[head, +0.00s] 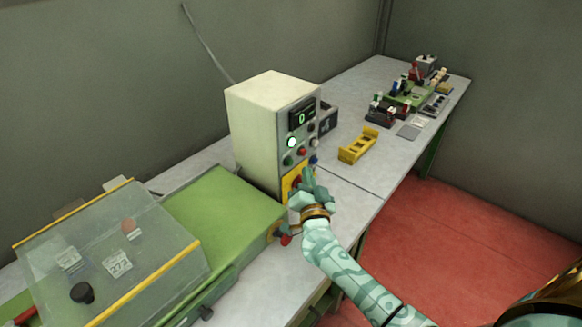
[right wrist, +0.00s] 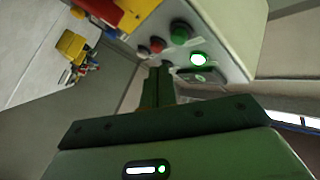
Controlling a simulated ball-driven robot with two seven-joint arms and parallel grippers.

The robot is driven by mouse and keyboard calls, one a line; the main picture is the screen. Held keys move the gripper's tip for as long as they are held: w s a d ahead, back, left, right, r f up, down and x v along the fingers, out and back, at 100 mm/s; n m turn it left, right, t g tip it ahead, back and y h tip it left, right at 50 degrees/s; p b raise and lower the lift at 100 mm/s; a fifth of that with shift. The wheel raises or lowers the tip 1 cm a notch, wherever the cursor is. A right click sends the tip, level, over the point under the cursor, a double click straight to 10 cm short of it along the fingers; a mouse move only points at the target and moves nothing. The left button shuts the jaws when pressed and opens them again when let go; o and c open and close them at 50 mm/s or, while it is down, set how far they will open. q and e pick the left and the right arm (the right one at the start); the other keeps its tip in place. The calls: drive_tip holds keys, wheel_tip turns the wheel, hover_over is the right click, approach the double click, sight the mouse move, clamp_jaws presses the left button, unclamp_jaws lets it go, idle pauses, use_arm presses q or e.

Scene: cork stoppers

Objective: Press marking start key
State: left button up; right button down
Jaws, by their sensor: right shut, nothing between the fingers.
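A cream control box (head: 262,130) stands on the bench, its front face turned to the right. It has a lit green button (head: 291,142), a darker green button (head: 288,160) below it, a red button (head: 302,151) and a small display (head: 301,117). No readable label tells which is the marking start key. My right gripper (head: 308,174) is shut and empty, in front of the lower face. In the right wrist view its fingertips (right wrist: 159,72) point toward the face, where the lit button (right wrist: 198,59) shows; I cannot tell whether they touch. My left gripper is out of view.
A yellow panel (head: 285,192) is low on the box. A green machine (head: 222,212) with a clear cover (head: 110,255) stands at the left. A yellow holder (head: 358,146) and several small parts are farther along the bench. Bare bench top (head: 350,200) lies right of the box.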

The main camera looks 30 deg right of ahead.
sight(290, 163)
drive_tip(key=shift+w+a, duration=0.25)
drive_tip(key=shift+w, duration=0.25)
drive_tip(key=shift+w+a, duration=0.2)
drive_tip(key=shift+w, duration=0.3)
drive_tip(key=shift+w+r, duration=0.1)
drive_tip(key=shift+w, duration=0.05)
idle(1.3)
drive_tip(key=shift+w+a, duration=0.15)
drive_tip(key=shift+w, duration=0.1)
